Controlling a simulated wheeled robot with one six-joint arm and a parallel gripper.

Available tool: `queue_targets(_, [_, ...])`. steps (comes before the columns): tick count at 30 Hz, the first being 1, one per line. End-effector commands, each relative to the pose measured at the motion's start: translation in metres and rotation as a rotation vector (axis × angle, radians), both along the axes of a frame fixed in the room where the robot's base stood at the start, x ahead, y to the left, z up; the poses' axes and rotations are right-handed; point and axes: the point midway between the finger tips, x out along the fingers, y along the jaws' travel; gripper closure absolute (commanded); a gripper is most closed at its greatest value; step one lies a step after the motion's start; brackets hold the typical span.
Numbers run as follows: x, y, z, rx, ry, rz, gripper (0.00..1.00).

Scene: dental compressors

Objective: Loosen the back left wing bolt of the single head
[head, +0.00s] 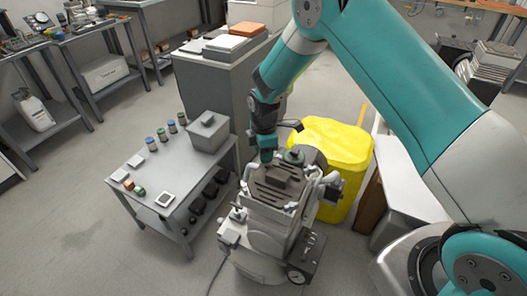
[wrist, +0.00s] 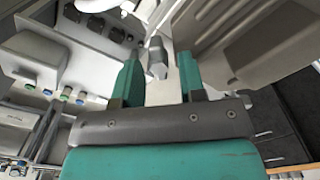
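The single-head compressor (head: 250,240) stands on the floor in the middle of the head view, with a grey ribbed head (head: 275,183) on top. Pale wing-bolt-like parts sit around the head's edges; one shows at its right side (head: 331,179). My gripper (head: 266,156) points down at the head's back left corner and hides what is directly under it. In the wrist view my gripper (wrist: 159,62) is open, and a grey wing-bolt-like piece (wrist: 157,58) shows between the two teal fingers, with visible gaps on both sides. The large grey head surface fills the upper right.
A grey side table (head: 150,185) with small jars, blocks and a grey bin (head: 208,131) stands close on the left. A yellow drum (head: 345,145) stands right behind the compressor. A grey cabinet (head: 205,85) is behind. Floor is open at the front left.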

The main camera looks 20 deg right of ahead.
Motion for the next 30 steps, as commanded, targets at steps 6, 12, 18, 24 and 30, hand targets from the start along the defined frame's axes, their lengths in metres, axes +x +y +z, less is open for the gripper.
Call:
queue_targets(6, [0.0, 0.0, 0.004, 0.0, 0.0, 0.0, 0.63])
queue_targets(12, [0.001, 0.0, 0.036, 0.001, -0.004, -0.001, 0.63])
queue_targets(18, [0.001, 0.0, 0.088, 0.001, -0.006, 0.0, 0.63])
queue_targets(24, [0.0, 0.0, 0.135, 0.001, -0.004, 0.0, 0.63])
queue_targets(30, [0.0, 0.0, 0.165, 0.0, -0.001, 0.0, 0.63])
